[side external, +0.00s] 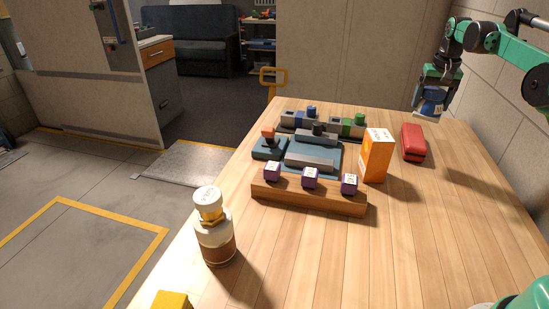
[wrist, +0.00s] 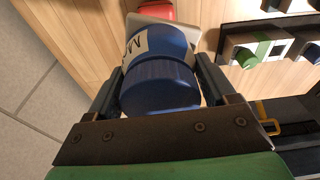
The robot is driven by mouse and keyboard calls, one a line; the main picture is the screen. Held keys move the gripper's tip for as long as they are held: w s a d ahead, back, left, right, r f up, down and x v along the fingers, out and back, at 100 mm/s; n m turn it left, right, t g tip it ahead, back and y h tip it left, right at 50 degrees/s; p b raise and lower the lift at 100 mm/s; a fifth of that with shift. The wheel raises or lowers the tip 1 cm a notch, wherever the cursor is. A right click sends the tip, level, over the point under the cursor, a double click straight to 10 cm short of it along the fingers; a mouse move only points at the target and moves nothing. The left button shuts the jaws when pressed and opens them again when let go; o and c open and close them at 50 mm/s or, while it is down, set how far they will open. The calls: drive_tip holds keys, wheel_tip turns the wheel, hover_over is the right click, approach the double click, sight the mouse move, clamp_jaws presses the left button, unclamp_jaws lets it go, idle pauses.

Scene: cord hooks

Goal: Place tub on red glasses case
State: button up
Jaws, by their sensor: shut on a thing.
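A blue tub (wrist: 158,80) with a white label is between the two fingers of my gripper (wrist: 160,85) in the wrist view. My gripper is shut on it. In the side view my gripper (side external: 432,108) holds the blue tub (side external: 430,101) in the air at the right, above the table's far right part. The red glasses case (side external: 413,142) lies on the table, below the held tub in the picture. In the wrist view part of the red case (wrist: 155,10) shows at the top, beyond the tub, which hides some of it.
An orange-and-white box (side external: 376,156) stands left of the red case. A white-and-brown bottle (side external: 215,235) stands at the left edge. The front right table is clear.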

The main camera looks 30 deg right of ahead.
sight(429, 113)
drive_tip(key=f, duration=0.3)
drive_tip(key=shift+s+d+f, duration=0.1)
drive_tip(key=shift+d+f, duration=0.25)
drive_tip(key=shift+f, duration=2.3)
drive_tip(key=shift+f, duration=0.1)
drive_tip(key=o, duration=1.2)
